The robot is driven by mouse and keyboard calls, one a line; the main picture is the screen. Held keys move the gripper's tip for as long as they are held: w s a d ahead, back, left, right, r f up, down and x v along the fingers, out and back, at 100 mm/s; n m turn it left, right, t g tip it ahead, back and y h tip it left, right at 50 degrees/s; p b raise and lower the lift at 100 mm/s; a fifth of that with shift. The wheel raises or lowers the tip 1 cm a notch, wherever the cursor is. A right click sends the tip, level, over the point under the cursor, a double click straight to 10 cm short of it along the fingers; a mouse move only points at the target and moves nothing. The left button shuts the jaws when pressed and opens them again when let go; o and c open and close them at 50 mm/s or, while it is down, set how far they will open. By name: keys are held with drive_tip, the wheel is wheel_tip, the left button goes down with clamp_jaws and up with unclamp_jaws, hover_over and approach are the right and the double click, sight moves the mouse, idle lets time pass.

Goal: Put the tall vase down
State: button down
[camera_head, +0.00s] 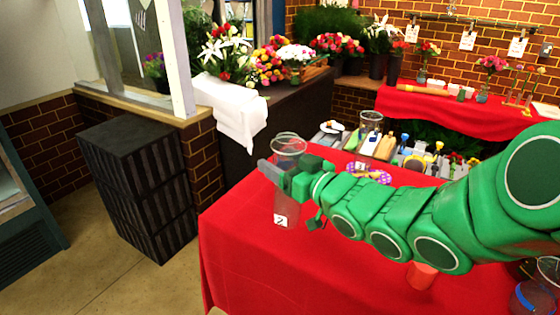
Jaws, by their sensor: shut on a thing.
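A tall clear glass vase (289,147) stands upright in front of my gripper's arm, near the left part of the red-covered table (250,255). A white card marked 2 (281,220) shows at its lower part. My gripper (276,174) is shut on the vase around its middle, and its green body hides part of the glass. I cannot tell whether the vase's base touches the cloth or hangs just above it.
Another clear vase (371,121) stands behind, near a row of tools and small items (385,147). A purple patterned round item (368,173) lies beyond my arm. A red cylinder (421,276) sits in front. The table's front left is clear. A dark cabinet (140,185) stands left.

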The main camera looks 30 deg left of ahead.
sight(373, 134)
drive_tip(key=shift+d+r, duration=0.2)
drive_tip(key=shift+d, duration=0.05)
drive_tip(key=w+d+r+m+t+h, duration=0.2)
drive_tip(key=w+d+r+m+t, duration=0.15)
drive_tip(key=w+d, duration=0.65)
drive_tip(key=w+d+r+m+t+h, duration=0.2)
drive_tip(key=w+d+t, duration=0.35)
drive_tip(key=w, duration=0.95)
drive_tip(key=shift+g, duration=0.7)
drive_tip(key=w+a+f, duration=0.1)
drive_tip(key=w+f, duration=0.2)
drive_tip(key=w, duration=0.1)
drive_tip(key=w+a+f, duration=0.1)
drive_tip(key=w+f, duration=0.2)
drive_tip(key=w+a+f, duration=0.1)
drive_tip(key=w+f, duration=0.2)
drive_tip(key=w, duration=0.1)
drive_tip(key=shift+w+a+f, duration=0.1)
drive_tip(key=shift+w+a, duration=0.15)
drive_tip(key=shift+w, duration=0.05)
drive_tip(key=shift+w+a+f, duration=0.2)
drive_tip(key=shift+w+f, duration=0.35)
drive_tip(key=shift+f, duration=1.65)
drive_tip(key=shift+c, duration=0.4)
unclamp_jaws()
